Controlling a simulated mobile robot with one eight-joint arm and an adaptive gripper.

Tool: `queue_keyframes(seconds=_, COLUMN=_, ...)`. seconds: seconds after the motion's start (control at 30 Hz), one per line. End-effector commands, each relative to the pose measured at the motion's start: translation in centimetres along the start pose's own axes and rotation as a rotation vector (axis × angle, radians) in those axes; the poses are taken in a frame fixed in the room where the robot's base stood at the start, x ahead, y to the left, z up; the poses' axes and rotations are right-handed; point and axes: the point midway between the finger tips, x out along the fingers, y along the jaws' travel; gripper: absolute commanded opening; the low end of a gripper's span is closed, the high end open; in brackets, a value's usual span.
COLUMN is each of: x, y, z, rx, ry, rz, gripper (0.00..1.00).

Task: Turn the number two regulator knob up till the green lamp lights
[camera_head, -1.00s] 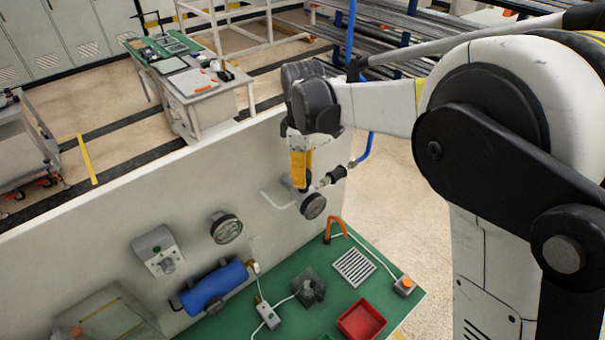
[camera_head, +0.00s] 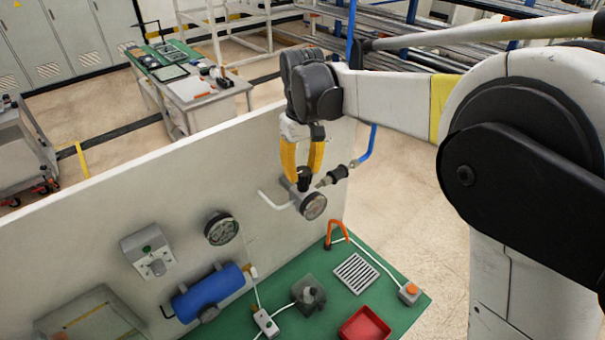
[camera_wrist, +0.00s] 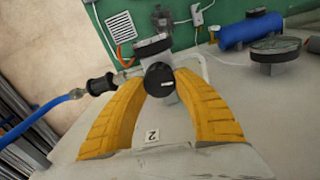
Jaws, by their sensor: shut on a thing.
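My gripper (camera_head: 304,172) has two yellow fingers and is shut on the black regulator knob (camera_wrist: 159,79). The knob also shows in the head view (camera_head: 304,182), on top of the regulator at the right part of the white panel. A label "2" (camera_wrist: 152,136) is on the panel by this knob. A round gauge (camera_head: 314,206) sits on the regulator, seen edge-on in the wrist view. The indicator box (camera_head: 148,250) on the panel's left has a small green lamp (camera_head: 146,249); I cannot tell whether it is lit.
A blue hose with a black coupling (camera_head: 334,175) joins the regulator's right side. Another gauge (camera_head: 221,229) and a blue cylinder (camera_head: 209,290) are to the left. A green bench (camera_head: 390,280) below holds a red tray (camera_head: 364,326), a grille and an orange-button box (camera_head: 410,293).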

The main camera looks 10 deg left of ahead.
Motion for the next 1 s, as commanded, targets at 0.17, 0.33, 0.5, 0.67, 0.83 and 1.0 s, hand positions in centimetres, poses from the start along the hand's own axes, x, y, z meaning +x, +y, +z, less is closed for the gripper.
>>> queue_keyframes(seconds=0.17, x=0.12, y=0.02, z=0.03, rx=0.074, ry=-0.001, rz=0.0, gripper=0.05)
queue_keyframes(seconds=0.33, x=0.07, y=0.03, z=0.03, rx=0.115, ry=-0.001, rz=0.0, gripper=0.05)
queue_keyframes(seconds=0.5, x=0.04, y=0.03, z=0.03, rx=0.128, ry=-0.001, rz=0.0, gripper=0.05)
queue_keyframes(seconds=0.67, x=0.03, y=0.03, z=0.03, rx=0.129, ry=-0.001, rz=0.0, gripper=0.05)
queue_keyframes(seconds=0.83, x=0.04, y=0.03, z=0.03, rx=0.128, ry=-0.001, rz=0.0, gripper=0.38)
queue_keyframes(seconds=1.0, x=0.02, y=0.03, z=0.02, rx=0.128, ry=-0.001, rz=0.0, gripper=0.59)
